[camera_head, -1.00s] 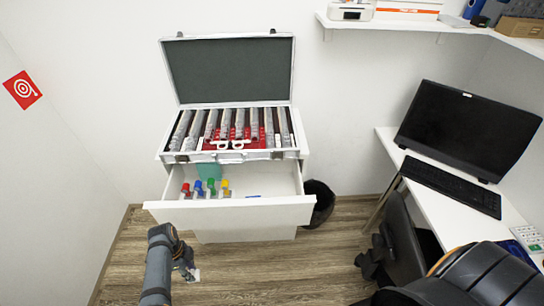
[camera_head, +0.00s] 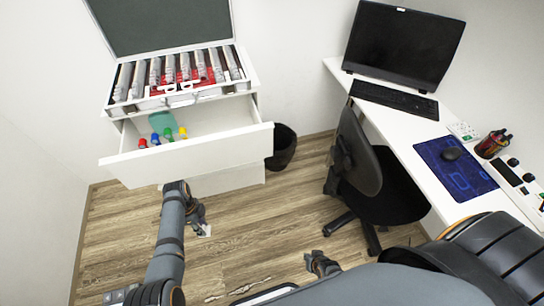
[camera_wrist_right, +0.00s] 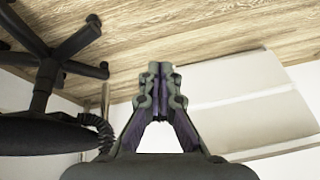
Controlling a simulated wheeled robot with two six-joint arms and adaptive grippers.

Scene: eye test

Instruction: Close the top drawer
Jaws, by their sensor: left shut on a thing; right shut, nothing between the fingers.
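The top drawer (camera_head: 195,155) is pulled out of the white cabinet (camera_head: 235,181) at left in the head view. Several small bottles with red, blue, green and yellow caps (camera_head: 168,134) stand inside it. My left gripper (camera_head: 203,228) is in front of and below the drawer, apart from its front panel, and is shut on a small whitish piece (camera_head: 207,231) that I cannot identify. My right gripper (camera_head: 322,262) is low over the floor, right of the cabinet; in the right wrist view its fingertips (camera_wrist_right: 160,70) are together with nothing between them.
An office chair (camera_head: 355,160) and a white desk (camera_head: 425,135) are at right. Wood floor (camera_head: 255,235) lies clear between.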

